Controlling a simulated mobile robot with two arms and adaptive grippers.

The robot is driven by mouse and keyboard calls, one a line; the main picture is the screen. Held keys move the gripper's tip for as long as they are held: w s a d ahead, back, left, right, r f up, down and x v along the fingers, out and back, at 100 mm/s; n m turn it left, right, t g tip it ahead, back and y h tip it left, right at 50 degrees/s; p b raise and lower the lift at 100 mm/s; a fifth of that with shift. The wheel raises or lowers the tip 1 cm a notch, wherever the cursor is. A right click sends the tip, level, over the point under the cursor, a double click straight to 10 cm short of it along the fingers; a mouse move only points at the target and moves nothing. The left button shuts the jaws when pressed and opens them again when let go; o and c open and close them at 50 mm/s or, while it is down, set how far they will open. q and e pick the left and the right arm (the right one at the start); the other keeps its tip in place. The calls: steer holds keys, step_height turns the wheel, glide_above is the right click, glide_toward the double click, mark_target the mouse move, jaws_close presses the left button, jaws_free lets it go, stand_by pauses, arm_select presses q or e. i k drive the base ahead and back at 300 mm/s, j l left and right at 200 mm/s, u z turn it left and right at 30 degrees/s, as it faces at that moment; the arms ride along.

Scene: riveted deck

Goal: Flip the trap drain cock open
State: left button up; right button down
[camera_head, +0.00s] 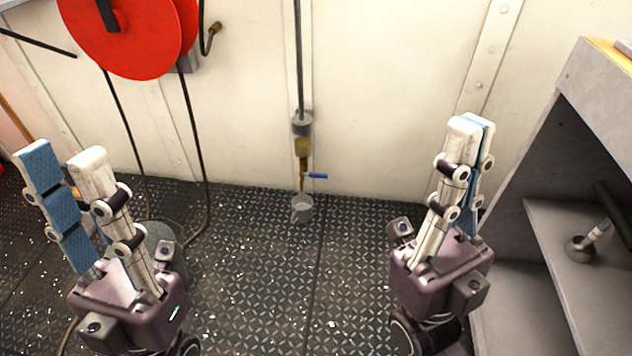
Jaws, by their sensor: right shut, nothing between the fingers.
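The trap drain cock (303,148) is a small brass fitting at the foot of a thin vertical pipe on the white wall. Its blue lever (317,176) sticks out to the right, about level. A small grey cup (302,208) stands on the floor just below the outlet. My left gripper (62,160) is open and empty at the left, well apart from the cock. My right gripper (470,125) is shut and empty at the right, also apart from the cock. Nothing hides the lever.
A red hose reel (130,35) hangs on the wall at the upper left, with a dark hose (205,150) down to the floor. A grey shelf unit (560,180) stands close at the right. The patterned deck (260,270) between my grippers is clear.

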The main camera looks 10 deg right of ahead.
mark_target(315, 175)
steer(key=i+j, duration=0.3)
steer(key=j, duration=0.15)
steer(key=i+j, duration=0.3)
steer(key=j, duration=0.2)
steer(key=i+j, duration=0.3)
steer(key=j, duration=0.15)
